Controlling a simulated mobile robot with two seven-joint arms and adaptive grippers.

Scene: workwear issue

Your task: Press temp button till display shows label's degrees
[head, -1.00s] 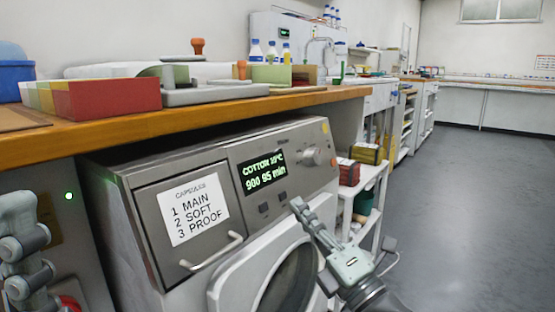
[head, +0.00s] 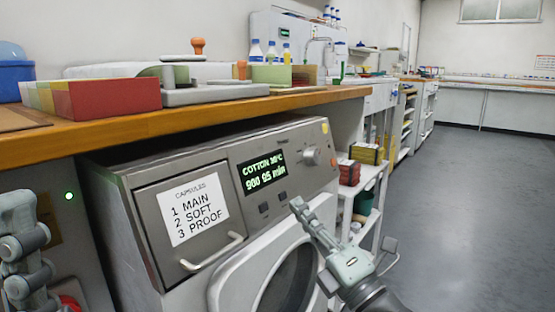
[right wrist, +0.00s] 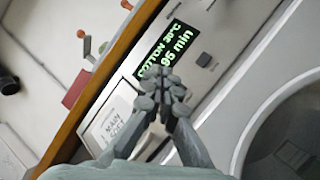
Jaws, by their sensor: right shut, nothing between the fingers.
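The washing machine's display (head: 264,172) reads COTTON, what looks like 30°C, and 95 min. In the right wrist view the display (right wrist: 168,50) also shows 30°C, partly covered by my fingers. Two dark buttons sit below it, a left one (head: 264,208) and a right one (head: 282,196); one button (right wrist: 204,60) shows in the wrist view. My right gripper (head: 298,205) is shut and empty, its tips close to the right button; contact cannot be told. The left gripper (head: 25,245) shows partly at the left edge, its jaws unclear.
A capsule drawer with a white label (head: 195,209) and a bar handle (head: 212,252) is left of the display. A knob (head: 311,157) is to its right, the round door (head: 290,280) below. The wooden counter (head: 190,115) overhangs the machine. Open floor lies right.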

